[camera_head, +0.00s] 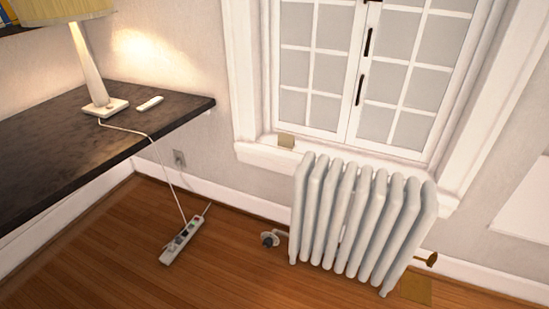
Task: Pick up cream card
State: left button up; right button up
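A small cream card (286,141) is on the window sill (262,150), at its left part, near the lower left corner of the window. It looks upright or leaning against the window frame; it is too small to tell which. Neither of my grippers is in view.
A white radiator (362,215) stands below the sill. A dark desk (60,150) at left bears a lamp (100,105) and a white remote-like object (150,103). A power strip (182,242) with its cord lies on the wooden floor. A tan square (415,290) lies at the radiator's right.

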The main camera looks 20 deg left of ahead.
aim_at(286, 140)
jog(key=u, duration=1.45)
jog(key=i, duration=1)
jog(key=u, duration=0.25)
